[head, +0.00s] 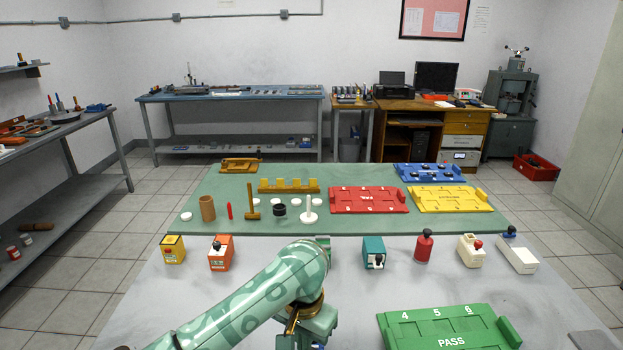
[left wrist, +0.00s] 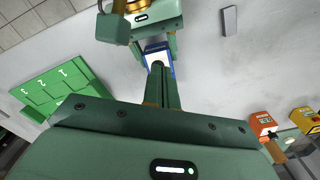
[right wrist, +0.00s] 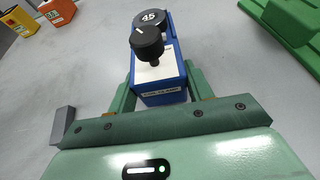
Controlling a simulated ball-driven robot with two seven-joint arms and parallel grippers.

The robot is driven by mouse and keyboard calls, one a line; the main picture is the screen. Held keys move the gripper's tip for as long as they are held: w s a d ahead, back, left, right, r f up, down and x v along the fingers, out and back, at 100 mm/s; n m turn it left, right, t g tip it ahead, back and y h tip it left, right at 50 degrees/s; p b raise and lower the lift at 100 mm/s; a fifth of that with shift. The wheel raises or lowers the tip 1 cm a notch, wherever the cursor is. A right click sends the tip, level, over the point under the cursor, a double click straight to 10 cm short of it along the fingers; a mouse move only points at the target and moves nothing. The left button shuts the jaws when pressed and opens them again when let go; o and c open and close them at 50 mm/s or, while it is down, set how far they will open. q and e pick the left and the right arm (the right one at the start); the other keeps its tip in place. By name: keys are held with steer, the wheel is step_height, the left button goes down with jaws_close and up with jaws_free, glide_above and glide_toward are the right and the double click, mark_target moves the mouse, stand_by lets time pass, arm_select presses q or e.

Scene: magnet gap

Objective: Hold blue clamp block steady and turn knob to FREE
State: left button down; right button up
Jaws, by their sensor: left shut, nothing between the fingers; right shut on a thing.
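The blue clamp block (right wrist: 158,90) shows in the right wrist view, with a white top face and a black knob (right wrist: 146,42) with a pale pointer line. A black round part marked 45 (right wrist: 151,19) sits beyond the knob. My right gripper (right wrist: 158,82) is shut on the block's two sides. In the left wrist view my left gripper (left wrist: 159,70) is shut and empty, its fingertips close to the blue block (left wrist: 151,47); I cannot tell whether they touch. In the head view my left arm hides the block. The FREE mark cannot be read.
A green PASS tray (head: 445,330) lies at the right front. A small grey block (left wrist: 230,19) lies on the bare table nearby. Orange (head: 220,253), yellow (head: 172,250) and teal (head: 373,252) devices stand further back, before a green mat with red and yellow trays.

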steer(key=shift+f, duration=0.1)
arm_select(q)
step_height(320, 180, down, 6)
steer(key=shift+w+a+f, duration=0.15)
steer(key=shift+w, duration=0.1)
steer(key=shift+w, duration=0.2)
stand_by(0.7)
steer(key=shift+d, duration=0.4)
arm_select(e)
steer(key=shift+s, duration=0.1)
arm_select(q)
steer(key=shift+s, duration=0.15)
step_height(320, 180, up, 6)
steer(key=shift+s+a, duration=0.25)
stand_by(0.5)
